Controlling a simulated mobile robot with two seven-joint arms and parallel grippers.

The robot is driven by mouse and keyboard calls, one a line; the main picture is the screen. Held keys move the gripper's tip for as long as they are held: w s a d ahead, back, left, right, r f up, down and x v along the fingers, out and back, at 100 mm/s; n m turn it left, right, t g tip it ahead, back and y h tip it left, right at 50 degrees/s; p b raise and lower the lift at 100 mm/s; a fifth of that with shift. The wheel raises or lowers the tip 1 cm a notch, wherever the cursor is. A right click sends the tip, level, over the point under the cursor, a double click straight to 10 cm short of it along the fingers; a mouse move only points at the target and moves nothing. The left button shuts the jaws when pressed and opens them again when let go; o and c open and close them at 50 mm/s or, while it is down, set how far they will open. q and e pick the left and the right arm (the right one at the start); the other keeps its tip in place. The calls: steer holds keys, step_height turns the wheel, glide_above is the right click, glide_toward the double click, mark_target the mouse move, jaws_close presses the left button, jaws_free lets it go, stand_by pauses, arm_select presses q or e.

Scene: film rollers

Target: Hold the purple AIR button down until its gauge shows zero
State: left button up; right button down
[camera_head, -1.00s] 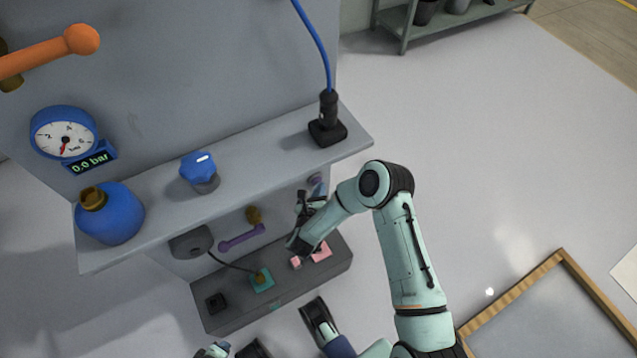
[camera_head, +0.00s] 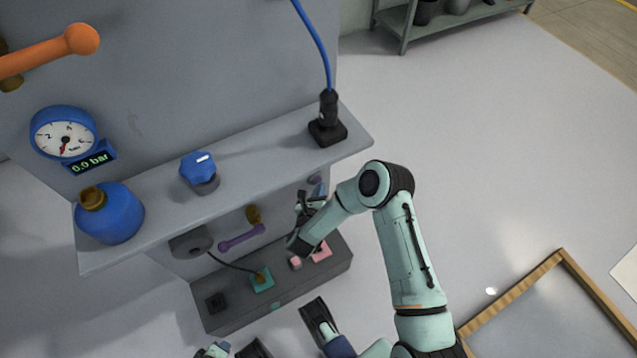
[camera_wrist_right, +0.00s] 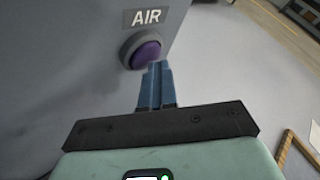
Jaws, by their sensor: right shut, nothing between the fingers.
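The purple AIR button (camera_wrist_right: 146,56) sits in a round grey collar under the AIR label (camera_wrist_right: 147,17) in the right wrist view. It also shows, small, under the shelf in the head view (camera_head: 315,180). My right gripper (camera_wrist_right: 158,66) is shut and empty, its blue fingertips at the button's lower right edge. I cannot tell whether they touch it. The blue gauge (camera_head: 63,133) is at the left of the head view. Its red needle points down, and its display (camera_head: 91,162) reads 0.0 bar.
A shelf (camera_head: 255,165) above my right gripper holds a blue bottle (camera_head: 112,215), a blue knob (camera_head: 199,170) and a black plug (camera_head: 327,128). A grey ledge (camera_head: 235,310) with pink and teal pieces lies below.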

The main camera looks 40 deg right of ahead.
stand_by(0.4)
steer(key=shift+s+a+p, duration=0.1)
steer(key=shift+s+p, duration=0.4)
steer(key=shift+s, duration=0.4)
steer(key=s, duration=0.1)
steer(key=s+p, duration=0.1)
steer(key=s, duration=0.1)
steer(key=s+p, duration=0.1)
steer(key=s, duration=0.1)
steer(key=shift+a, duration=0.3)
steer(key=shift+f, duration=0.1)
